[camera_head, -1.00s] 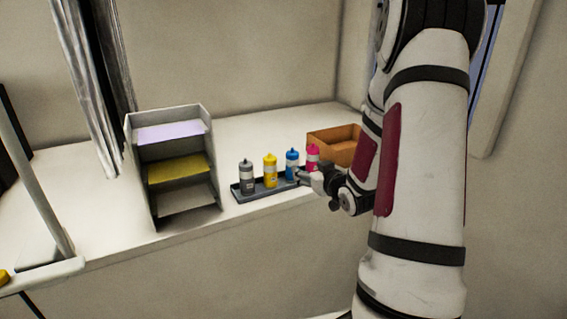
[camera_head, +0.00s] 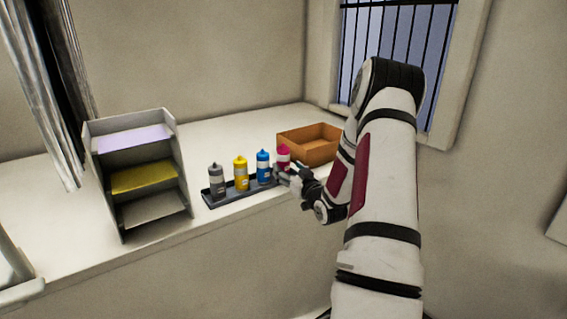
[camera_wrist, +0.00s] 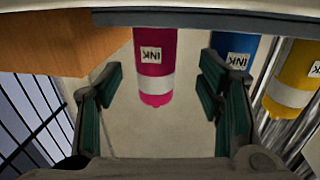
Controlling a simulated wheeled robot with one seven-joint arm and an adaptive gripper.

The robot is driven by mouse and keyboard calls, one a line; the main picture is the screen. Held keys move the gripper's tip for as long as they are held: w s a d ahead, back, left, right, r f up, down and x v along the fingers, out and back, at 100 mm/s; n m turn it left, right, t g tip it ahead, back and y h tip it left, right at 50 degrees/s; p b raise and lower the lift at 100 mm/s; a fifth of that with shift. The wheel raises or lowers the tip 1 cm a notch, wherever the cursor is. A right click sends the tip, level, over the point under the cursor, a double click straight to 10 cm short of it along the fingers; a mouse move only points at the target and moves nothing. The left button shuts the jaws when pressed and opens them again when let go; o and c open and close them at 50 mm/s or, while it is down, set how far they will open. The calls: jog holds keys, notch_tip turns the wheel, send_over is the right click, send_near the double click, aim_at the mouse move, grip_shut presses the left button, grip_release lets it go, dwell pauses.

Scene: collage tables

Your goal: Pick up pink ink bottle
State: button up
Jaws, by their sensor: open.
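The pink ink bottle (camera_head: 283,154) stands at the right end of a dark tray (camera_head: 218,203) in the head view, its lower part hidden by my gripper. In the wrist view the pink ink bottle (camera_wrist: 155,62) shows upside down with a white band and an INK label. My gripper (camera_wrist: 157,100) is open, with one finger on each side of the bottle and a visible gap on both sides. In the head view my gripper (camera_head: 290,178) is right at the bottle's front. I cannot tell how deep the bottle sits between the fingers.
Blue (camera_head: 263,167), yellow (camera_head: 241,173) and grey (camera_head: 217,181) bottles stand in a row to the left on the tray. The blue one is close beside a finger. An orange-brown box (camera_head: 322,152) stands behind right. A shelf unit (camera_head: 183,166) stands at left.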

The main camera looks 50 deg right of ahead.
aim_at(286, 164)
jog(key=shift+d+p+x, duration=0.25)
jog(key=shift+p+x, duration=0.05)
jog(key=shift+x, duration=2.4)
jog(key=shift+s+r, duration=0.1)
jog(key=shift+s, duration=0.05)
jog(key=c, duration=1.3)
